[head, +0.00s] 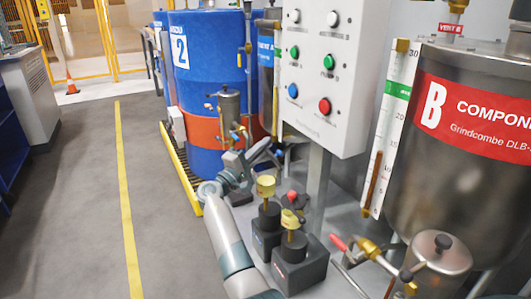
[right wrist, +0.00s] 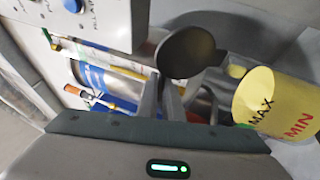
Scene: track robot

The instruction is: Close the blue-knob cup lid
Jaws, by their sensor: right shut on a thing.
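My right gripper (head: 264,152) reaches in from the bottom of the head view, past the yellow-topped black units. In the right wrist view its two narrow fingers (right wrist: 164,85) are close together at the edge of a dark round lid (right wrist: 187,52). They are shut on the lid, most likely at its knob, which the fingers hide. The lid stands tilted up, and a shiny metal cup (right wrist: 208,98) shows below and right of it. A small blue spot (head: 279,152), possibly the knob, shows by the fingertips in the head view. My left gripper is not in view.
Two black units with yellow tops (head: 265,186) stand close beside my right arm. A white button panel (head: 325,75) hangs above. Another metal cup (head: 440,253) with a black-knob lid sits at lower right, below tank B (head: 430,190). The floor at left is clear.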

